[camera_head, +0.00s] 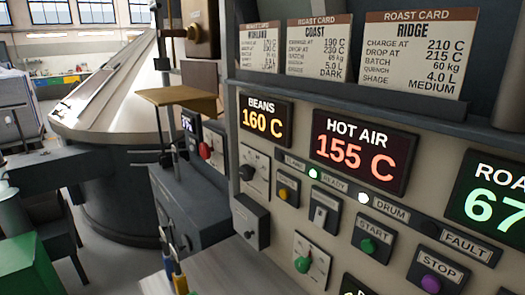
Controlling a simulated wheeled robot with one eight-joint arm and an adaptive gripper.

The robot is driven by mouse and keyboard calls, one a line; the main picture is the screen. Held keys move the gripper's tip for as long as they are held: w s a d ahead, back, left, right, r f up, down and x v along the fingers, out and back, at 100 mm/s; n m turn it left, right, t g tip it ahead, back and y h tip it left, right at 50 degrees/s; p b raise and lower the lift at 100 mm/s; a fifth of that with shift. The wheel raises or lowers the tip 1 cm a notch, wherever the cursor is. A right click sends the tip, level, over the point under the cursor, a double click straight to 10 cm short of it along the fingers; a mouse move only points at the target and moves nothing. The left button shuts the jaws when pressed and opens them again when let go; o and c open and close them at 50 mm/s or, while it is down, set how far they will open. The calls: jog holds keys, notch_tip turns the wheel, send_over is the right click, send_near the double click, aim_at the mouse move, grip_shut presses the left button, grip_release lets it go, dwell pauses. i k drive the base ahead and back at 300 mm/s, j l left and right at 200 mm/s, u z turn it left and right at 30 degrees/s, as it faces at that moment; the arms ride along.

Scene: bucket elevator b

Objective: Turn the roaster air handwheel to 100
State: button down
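I see no wheel that I can clearly identify as the roaster air handwheel. A red round knob (205,150) sits on the side of the machine, left of the control panel (285,225), but its label is not readable. A small dial with a dark pointer (247,172) is below the BEANS display (263,119), which reads 160 C. A green knob on a pale dial plate (303,264) is lower on the panel. The HOT AIR display (362,152) reads 155 C. My gripper is not in view.
Roast cards (420,53) stand on a dark ledge above the panel. START (375,240) and STOP (437,275) buttons are at lower right. A large metal cone-topped vessel (115,90) stands at left. A green box (28,268) is at lower left. Blue- and yellow-handled items (178,275) are at the bottom.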

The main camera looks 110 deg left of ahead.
aim_at(205, 151)
jog(key=u, duration=4)
jog(key=i+j+z, duration=0.1)
jog(key=i+j, duration=0.2)
jog(key=i+j+z, duration=0.1)
jog(key=i+j, duration=0.2)
jog(key=i, duration=0.2)
